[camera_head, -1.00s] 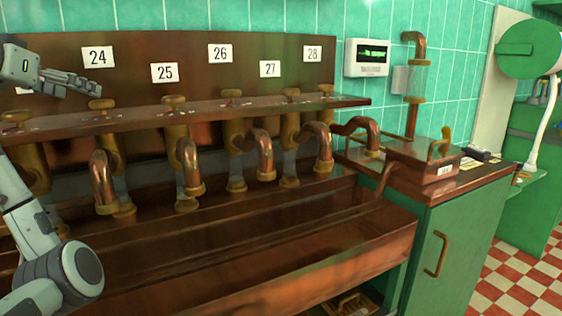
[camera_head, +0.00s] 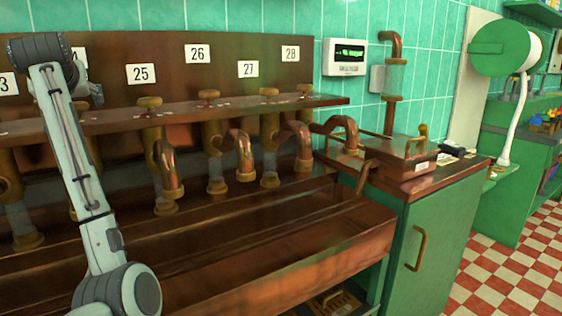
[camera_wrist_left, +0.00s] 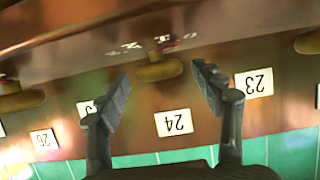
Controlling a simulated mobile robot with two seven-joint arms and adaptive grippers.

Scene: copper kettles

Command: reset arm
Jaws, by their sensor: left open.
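My left arm stands upright at the left of the head view, in front of the copper kettle bench (camera_head: 240,275). My left gripper (camera_head: 90,92) is at the top of this arm, partly hidden by my own wrist. In the left wrist view the same gripper (camera_wrist_left: 165,87) is open, with its two fingers apart and nothing between them. A brass valve knob (camera_wrist_left: 158,70) and the label 24 (camera_wrist_left: 174,122) show beyond the fingers, apart from them as far as I can tell. My right gripper is not in view.
A shelf (camera_head: 230,113) with several brass knobs runs along the back, with curved copper pipes (camera_head: 240,150) below it. A green cabinet (camera_head: 440,235) stands at the right with a copper box (camera_head: 405,165) on top. A wall display (camera_head: 344,57) hangs behind. The checkered floor (camera_head: 525,265) at right looks clear.

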